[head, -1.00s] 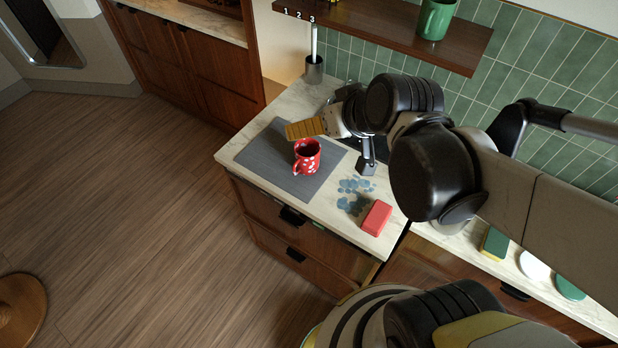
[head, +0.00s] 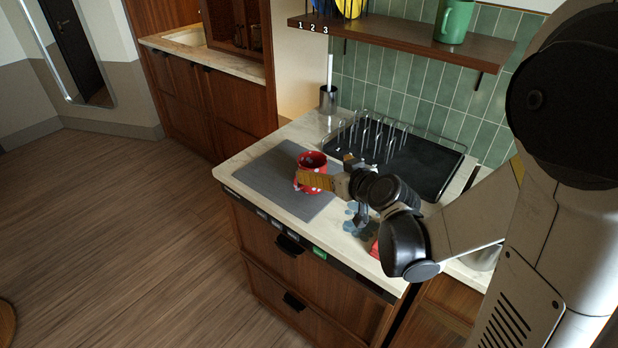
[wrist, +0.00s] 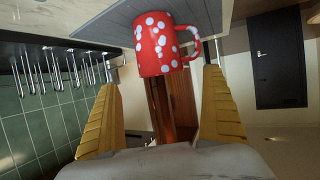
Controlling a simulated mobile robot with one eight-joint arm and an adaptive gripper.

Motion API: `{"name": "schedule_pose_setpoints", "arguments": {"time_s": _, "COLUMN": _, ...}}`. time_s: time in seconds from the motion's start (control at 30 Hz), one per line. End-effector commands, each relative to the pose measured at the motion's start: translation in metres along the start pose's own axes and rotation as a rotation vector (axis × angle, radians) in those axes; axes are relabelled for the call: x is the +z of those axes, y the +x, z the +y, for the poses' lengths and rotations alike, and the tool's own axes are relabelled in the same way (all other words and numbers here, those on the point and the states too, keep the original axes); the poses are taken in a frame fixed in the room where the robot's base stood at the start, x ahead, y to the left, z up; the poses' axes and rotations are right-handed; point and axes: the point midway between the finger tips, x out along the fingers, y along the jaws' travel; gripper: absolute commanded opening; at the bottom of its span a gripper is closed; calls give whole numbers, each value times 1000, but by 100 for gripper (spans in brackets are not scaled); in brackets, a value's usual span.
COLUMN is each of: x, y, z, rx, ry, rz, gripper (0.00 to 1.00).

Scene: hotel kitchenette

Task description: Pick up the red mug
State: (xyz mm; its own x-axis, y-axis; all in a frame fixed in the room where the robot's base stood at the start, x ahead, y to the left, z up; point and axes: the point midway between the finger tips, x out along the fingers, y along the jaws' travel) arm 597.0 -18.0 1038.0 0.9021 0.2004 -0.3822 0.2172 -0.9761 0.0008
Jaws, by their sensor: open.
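The red mug (head: 312,163) with white dots stands upright on the grey mat (head: 270,185) on the counter. In the head view my gripper (head: 316,181) is at the mug's near side and covers part of it. In the wrist view the mug (wrist: 159,45) shows ahead of the fingertips, its handle towards the right. My gripper (wrist: 158,75) is open, with its yellow fingers spread to either side below the mug in the picture. Nothing is between the fingers, and I cannot tell if one touches the mug.
A black dish rack (head: 425,160) with metal prongs stands behind and right of the mat. A metal holder (head: 328,99) with a brush is at the back. A green mug (head: 454,22) sits on the shelf above.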

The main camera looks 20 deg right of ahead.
Motion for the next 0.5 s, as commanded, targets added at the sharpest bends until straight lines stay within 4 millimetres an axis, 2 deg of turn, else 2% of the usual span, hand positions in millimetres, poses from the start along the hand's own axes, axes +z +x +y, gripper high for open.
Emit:
{"name": "schedule_pose_setpoints", "arguments": {"time_s": 0.03, "x": 2, "y": 10, "z": 0, "rx": -1, "ry": 0, "rz": 0, "gripper": 96}}
{"name": "schedule_pose_setpoints", "arguments": {"time_s": 0.27, "x": -1, "y": 30, "z": -1, "rx": -2, "ry": 0, "rz": -1, "gripper": 96}}
{"name": "schedule_pose_setpoints", "arguments": {"time_s": 0.5, "x": -4, "y": 66, "z": -2, "rx": -1, "ry": -1, "rz": -1, "gripper": 96}}
